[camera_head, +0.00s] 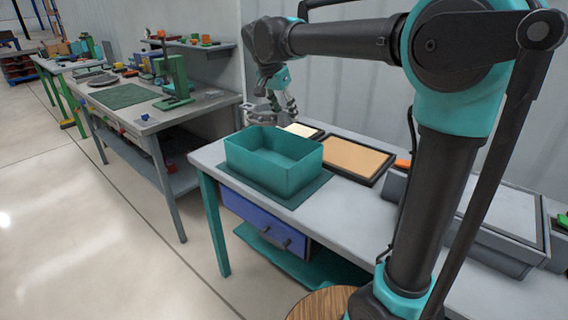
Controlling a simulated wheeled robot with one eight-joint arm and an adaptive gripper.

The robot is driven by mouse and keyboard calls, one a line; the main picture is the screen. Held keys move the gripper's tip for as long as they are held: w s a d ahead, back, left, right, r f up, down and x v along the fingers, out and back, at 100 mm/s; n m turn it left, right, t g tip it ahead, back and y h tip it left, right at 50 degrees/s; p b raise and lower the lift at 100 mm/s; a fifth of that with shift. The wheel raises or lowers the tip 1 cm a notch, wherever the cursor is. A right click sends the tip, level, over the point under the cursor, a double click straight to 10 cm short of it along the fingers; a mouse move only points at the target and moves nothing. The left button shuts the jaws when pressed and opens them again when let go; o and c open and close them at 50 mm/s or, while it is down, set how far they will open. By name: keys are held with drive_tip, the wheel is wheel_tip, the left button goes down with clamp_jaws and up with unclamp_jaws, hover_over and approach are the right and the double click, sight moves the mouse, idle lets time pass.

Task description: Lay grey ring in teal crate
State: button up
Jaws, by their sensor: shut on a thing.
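The teal crate (262,179) stands on a dark green mat at the left end of the near workbench. Its visible inside is empty. My gripper (272,110) is above and behind the crate's far edge. It is shut on a grey piece, which looks like the grey ring (258,114), though it is small and partly hidden by the fingers. The ring is above the crate's rim, apart from the crate's floor.
A tan panel in a dark frame (352,158) and a smaller pale tray (301,130) lie right of the crate. A large grey case (490,222) and an orange item (402,164) are further right. The bench front left of the crate is clear.

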wheel_tip(320, 180, down, 20)
drive_tip(key=shift+w+r, duration=0.1)
idle(0.5)
drive_tip(key=o, duration=1.4)
drive_tip(key=v, duration=1.2)
